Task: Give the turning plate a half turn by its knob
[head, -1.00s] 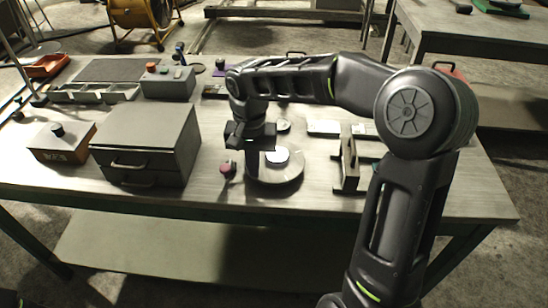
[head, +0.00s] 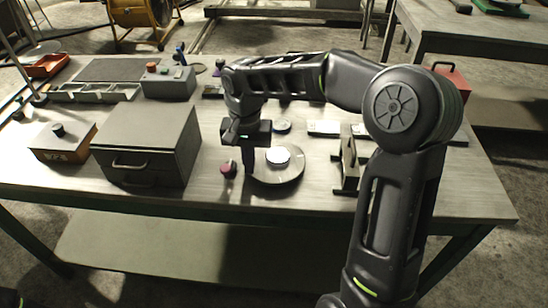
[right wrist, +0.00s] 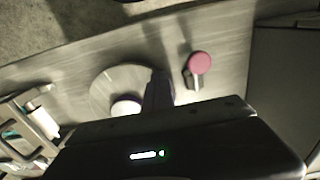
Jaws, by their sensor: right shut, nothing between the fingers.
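The turning plate (head: 290,177) is a pale round disc on the workbench, with a round white piece (head: 278,156) on it. In the right wrist view the plate (right wrist: 108,82) and white piece (right wrist: 126,106) are partly covered by my gripper. My right gripper (head: 249,170) points down at the plate's left edge, shut and empty. Its fingers (right wrist: 160,78) overlap the plate's rim in the right wrist view; I cannot tell whether they touch it. My left gripper is not in view.
A grey drawer box (head: 147,140) stands left of the pink-capped knob. An upright metal bracket (head: 347,165) stands right of the plate. A small orange box with a black knob (head: 62,142) is at far left.

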